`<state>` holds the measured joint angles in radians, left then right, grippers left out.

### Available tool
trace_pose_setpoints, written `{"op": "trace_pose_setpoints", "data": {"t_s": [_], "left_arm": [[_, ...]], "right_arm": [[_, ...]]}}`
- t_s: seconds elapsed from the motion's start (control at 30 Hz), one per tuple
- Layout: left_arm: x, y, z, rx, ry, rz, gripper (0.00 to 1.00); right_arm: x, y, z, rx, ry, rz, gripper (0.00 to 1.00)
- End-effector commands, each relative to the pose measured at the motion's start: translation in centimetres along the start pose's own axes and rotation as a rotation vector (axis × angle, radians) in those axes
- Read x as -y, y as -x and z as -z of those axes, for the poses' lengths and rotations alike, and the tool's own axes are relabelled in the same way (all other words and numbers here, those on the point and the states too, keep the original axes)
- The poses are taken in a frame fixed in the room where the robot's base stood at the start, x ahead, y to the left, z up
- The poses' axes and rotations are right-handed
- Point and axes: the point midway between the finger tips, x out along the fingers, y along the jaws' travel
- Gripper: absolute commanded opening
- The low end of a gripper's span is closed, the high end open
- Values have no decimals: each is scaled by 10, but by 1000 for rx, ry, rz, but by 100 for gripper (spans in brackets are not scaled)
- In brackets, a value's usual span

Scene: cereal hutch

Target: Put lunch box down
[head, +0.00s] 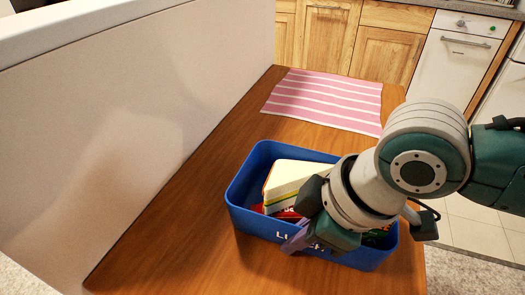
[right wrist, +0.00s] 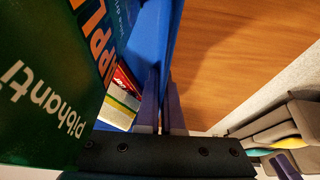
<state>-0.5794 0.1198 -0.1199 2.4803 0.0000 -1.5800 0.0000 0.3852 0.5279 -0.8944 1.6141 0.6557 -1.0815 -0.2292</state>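The blue lunch box (head: 240,215) is upright on or just above the wooden table; I cannot tell if its bottom touches. A sandwich (head: 292,180) and a red item (head: 287,214) are in it, partly hidden by my arm. My right gripper (head: 297,240) is at the near wall of the box. In the right wrist view its purple fingers (right wrist: 162,95) are shut with the blue wall (right wrist: 153,45) between them. A green carton (right wrist: 45,90) with lettering stands inside, close to the fingers. My left gripper is not seen in the head view.
A pink striped cloth (head: 325,98) lies on the table (head: 190,235) behind the box. A pale partition wall (head: 120,120) runs along the table's left side. Bare wood lies left of the box and in front of it. Cabinets (head: 330,35) and a dishwasher (head: 455,60) stand beyond.

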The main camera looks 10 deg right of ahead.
Motion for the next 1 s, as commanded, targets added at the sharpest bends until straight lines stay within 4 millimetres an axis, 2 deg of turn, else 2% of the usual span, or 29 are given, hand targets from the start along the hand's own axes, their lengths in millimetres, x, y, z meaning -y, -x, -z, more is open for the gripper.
{"op": "trace_pose_setpoints", "data": {"t_s": [0.3, 0.33, 0.57, 0.83, 1.0], "left_arm": [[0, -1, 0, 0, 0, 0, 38], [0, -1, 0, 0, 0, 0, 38], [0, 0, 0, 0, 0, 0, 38], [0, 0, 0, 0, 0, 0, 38], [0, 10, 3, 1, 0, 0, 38]], "right_arm": [[0, -2, 0, -2, 0, -2, 0], [0, -2, -1, 0, -1, 0, 7], [0, -2, -1, 0, -1, 0, 33], [0, 0, 0, 0, 0, 0, 34], [-1, 21, 2, -1, -1, -1, 34]]}}
